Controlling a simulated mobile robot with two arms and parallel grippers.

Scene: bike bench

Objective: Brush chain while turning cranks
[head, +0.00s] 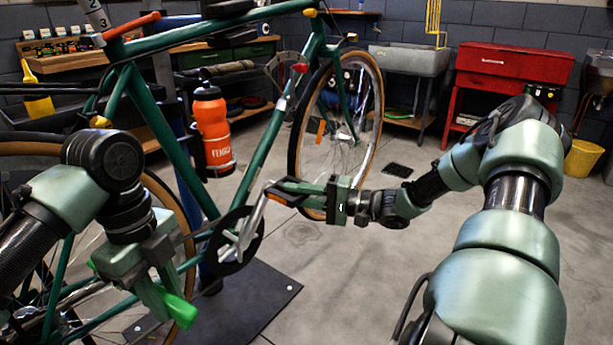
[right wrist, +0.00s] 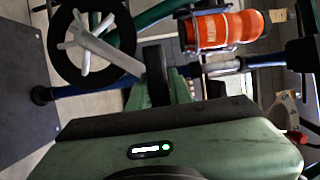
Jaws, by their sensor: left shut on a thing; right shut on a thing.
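The green bike (head: 255,165) stands with its black chainring (head: 222,257) and silver crank (head: 247,232) low in the middle of the head view. My right gripper (head: 283,190) is shut on the pedal at the crank's end. The right wrist view shows the dark pedal (right wrist: 156,74) between the fingers and the silver crank (right wrist: 108,52) running to the chainring (right wrist: 68,70). My left gripper (head: 165,290) is shut on the bright green brush (head: 180,310), held low beside the rear wheel, left of the chainring. The chain and brush bristles cannot be made out clearly; my left gripper partly covers that area.
An orange bottle (head: 211,125) sits on the bike's frame. A dark mat (head: 255,300) lies under the bike. A red cabinet (head: 510,70), grey sink (head: 408,60) and yellow bucket (head: 583,157) stand at the back. The floor at right is mostly clear.

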